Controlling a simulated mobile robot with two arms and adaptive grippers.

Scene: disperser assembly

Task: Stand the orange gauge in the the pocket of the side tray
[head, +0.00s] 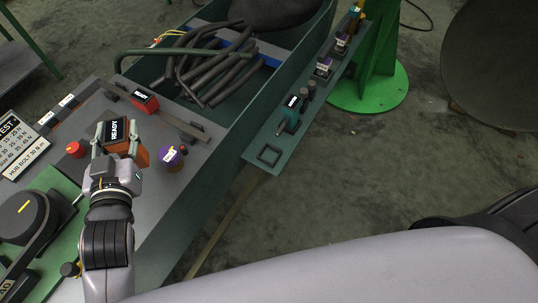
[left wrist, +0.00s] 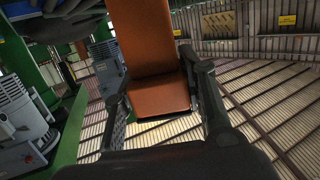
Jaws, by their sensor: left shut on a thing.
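The orange gauge (head: 140,154) with its dark "READY" display is held in my left gripper (head: 118,152), above the grey bench at the left of the head view. In the left wrist view its orange body (left wrist: 150,70) sits between the two fingers. I cannot tell whether it touches the bench. The side tray (head: 258,147) is a narrow green shelf to the right of the bench. My right gripper is not in view.
A teal tool (head: 291,114) and dark pegs stand on the tray just beyond the pocket. A purple round part (head: 170,156), a red gauge (head: 145,101) and a red knob (head: 74,149) are near the held gauge. A green bin of dark rods (head: 215,75) lies behind.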

